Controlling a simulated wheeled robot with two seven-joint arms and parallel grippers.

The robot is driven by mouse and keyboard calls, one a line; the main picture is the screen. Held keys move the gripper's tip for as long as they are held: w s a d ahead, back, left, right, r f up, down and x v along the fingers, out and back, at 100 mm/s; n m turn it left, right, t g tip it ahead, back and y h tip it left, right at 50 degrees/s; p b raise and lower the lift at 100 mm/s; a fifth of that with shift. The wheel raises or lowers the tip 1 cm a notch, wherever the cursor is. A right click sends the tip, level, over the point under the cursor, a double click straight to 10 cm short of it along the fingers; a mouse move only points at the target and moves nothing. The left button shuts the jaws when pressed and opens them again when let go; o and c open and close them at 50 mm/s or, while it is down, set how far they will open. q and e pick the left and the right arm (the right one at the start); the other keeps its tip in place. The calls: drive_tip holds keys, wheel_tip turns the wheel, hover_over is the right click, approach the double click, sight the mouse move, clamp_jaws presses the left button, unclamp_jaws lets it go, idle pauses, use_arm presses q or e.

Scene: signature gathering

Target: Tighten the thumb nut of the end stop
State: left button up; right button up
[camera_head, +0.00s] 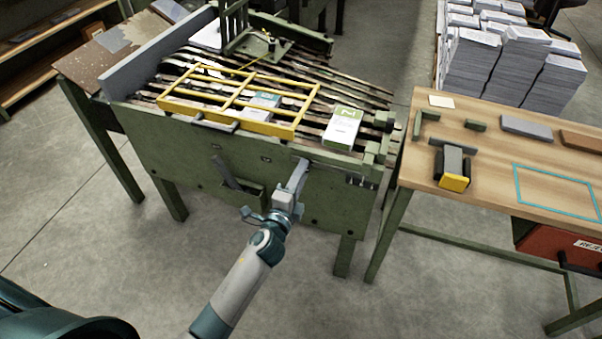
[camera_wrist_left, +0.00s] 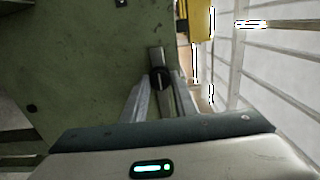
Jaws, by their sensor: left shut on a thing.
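The end stop (camera_head: 284,50) appears to be the green bracket on a flat plate at the far end of the slatted machine bed. A small dark and brass knob (camera_head: 271,43) stands on it, probably the thumb nut; its threads are too small to make out. My left gripper (camera_head: 297,181) is far from it, at the machine's green front panel. It is shut on a grey lever (camera_wrist_left: 156,58), which has a dark round part between the fingers in the left wrist view (camera_wrist_left: 161,100). My right gripper is not in view.
A yellow barred guard (camera_head: 238,98) lies over the machine bed (camera_head: 370,98), with a green and white packet (camera_head: 342,128) beside it. A second lever (camera_head: 224,172) is on the front panel. A wooden table (camera_head: 480,175) stands at right, stacked paper (camera_head: 500,65) behind.

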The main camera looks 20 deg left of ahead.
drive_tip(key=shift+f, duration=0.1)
use_arm(q)
drive_tip(key=o, duration=1.1)
drive_tip(key=shift+c, duration=0.2)
drive_tip(key=s+b, duration=0.2)
drive_tip(key=s, duration=1.5)
drive_tip(key=shift+s+a, duration=0.2)
drive_tip(key=shift+a, duration=0.05)
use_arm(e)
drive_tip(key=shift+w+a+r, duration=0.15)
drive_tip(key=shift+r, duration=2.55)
